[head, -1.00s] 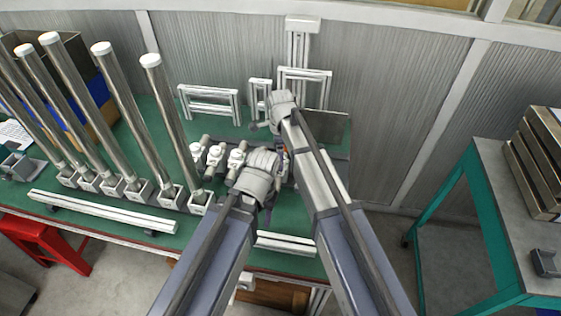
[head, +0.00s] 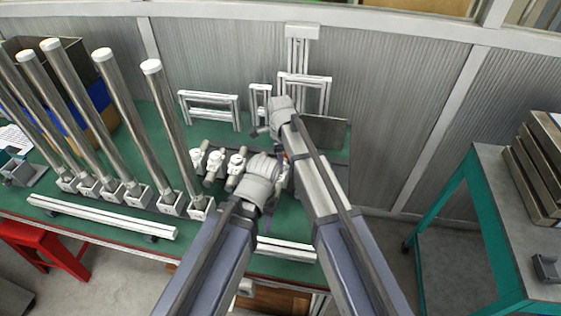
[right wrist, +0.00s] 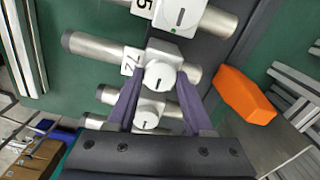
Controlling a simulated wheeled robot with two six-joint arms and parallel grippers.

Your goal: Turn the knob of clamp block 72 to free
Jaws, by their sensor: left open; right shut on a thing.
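Clamp block 72 (right wrist: 172,52) is a white block on a metal tube in the middle of the right wrist view. Its round white knob (right wrist: 159,78) faces the camera and carries a short dark line, nearly upright in the picture. My right gripper (right wrist: 160,74) is shut on the knob, one finger on each side. In the head view, the right fingertips and block 72 cannot be made out clearly behind my wrists. My left gripper (head: 270,175) is open, low over the table beside the right one; its fingertips are largely hidden.
Another clamp block marked 5 (right wrist: 182,12) lies just above, and a similar knob (right wrist: 146,119) just below. An orange block (right wrist: 245,95) is to the right. In the head view, tall metal tubes (head: 170,120) stand left on the green table (head: 100,228); white frames (head: 208,108) stand behind.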

